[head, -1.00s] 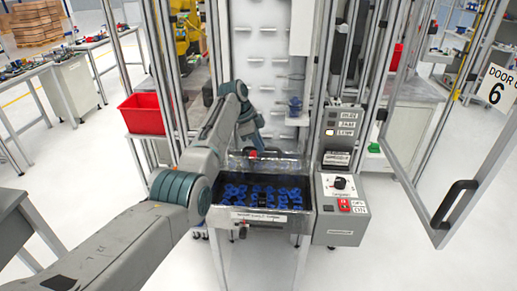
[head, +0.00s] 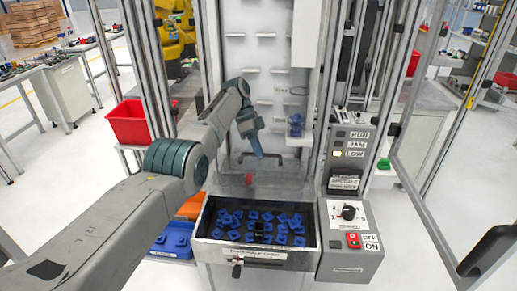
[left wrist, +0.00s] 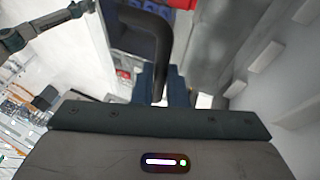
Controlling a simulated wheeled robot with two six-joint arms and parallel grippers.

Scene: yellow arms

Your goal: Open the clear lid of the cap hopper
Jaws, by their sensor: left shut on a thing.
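The cap hopper (head: 213,228) is an open-topped grey box with a dark inside, holding loose blue caps (head: 255,222). Its clear lid (head: 285,178) is hard to make out; it appears raised behind the box, leaving the caps in plain sight. A dark bar handle (head: 278,157) shows at the lid's upper edge. My left gripper (head: 259,152) reaches down to this handle from above and behind the hopper. In the left wrist view the black curved handle (left wrist: 158,35) runs between the blue fingers (left wrist: 162,84), which are shut on it. My right gripper is not in view.
A control panel (head: 350,235) with a knob and red switch stands right of the hopper. An open framed door with a dark handle (head: 488,250) is at far right. A red bin (head: 127,122) is at left; a blue tray (head: 172,240) is low beside the hopper.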

